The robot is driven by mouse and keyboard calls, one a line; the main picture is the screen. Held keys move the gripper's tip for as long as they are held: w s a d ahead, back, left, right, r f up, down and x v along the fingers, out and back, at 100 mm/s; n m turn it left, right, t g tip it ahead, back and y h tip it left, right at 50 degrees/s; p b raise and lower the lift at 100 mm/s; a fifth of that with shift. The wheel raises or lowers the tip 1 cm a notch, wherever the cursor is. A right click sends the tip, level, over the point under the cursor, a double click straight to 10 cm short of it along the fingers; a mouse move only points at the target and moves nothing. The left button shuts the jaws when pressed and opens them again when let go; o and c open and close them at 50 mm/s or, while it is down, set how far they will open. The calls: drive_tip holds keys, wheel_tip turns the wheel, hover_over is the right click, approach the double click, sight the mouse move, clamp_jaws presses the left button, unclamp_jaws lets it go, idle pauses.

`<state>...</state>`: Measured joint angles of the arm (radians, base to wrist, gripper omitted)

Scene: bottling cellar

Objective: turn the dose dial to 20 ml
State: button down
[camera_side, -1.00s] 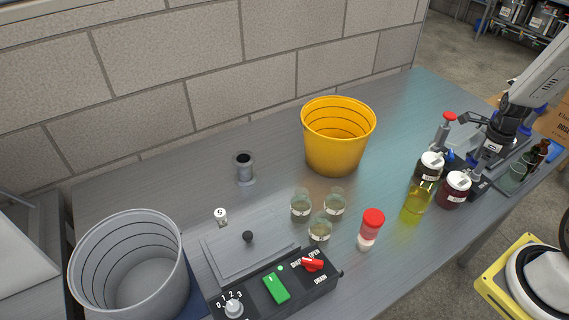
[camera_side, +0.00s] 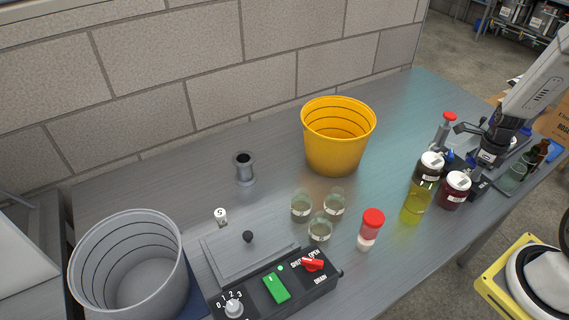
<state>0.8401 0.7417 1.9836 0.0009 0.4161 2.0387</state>
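No dial marked in ml can be read in this view. A device with a red knob on top (camera_side: 449,117) stands at the right end of the bench, just left of my gripper. My gripper (camera_side: 482,169) points down behind the dark red bottle, close to blue and dark parts of that device. Its fingertips are partly hidden, so I cannot tell whether it is open or touching anything. A grey knob (camera_side: 233,308) with the numbers 0 to 3 is on the dark control box (camera_side: 318,286) at the front.
A yellow-green bottle (camera_side: 417,203) and a dark red bottle (camera_side: 454,190), both white-capped, stand in front of my gripper. Small brown bottles (camera_side: 538,152) are to its right. A yellow bucket (camera_side: 337,150), glass beakers (camera_side: 301,206) and a red-capped jar (camera_side: 371,230) stand further left.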

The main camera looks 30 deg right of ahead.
drive_tip(key=shift+n, duration=0.5)
drive_tip(key=n, duration=0.7)
drive_tip(key=shift+n, duration=0.4)
drive_tip(key=n, duration=0.4)
drive_tip(key=shift+n, duration=2.5)
drive_tip(key=shift+c, duration=1.8)
unclamp_jaws()
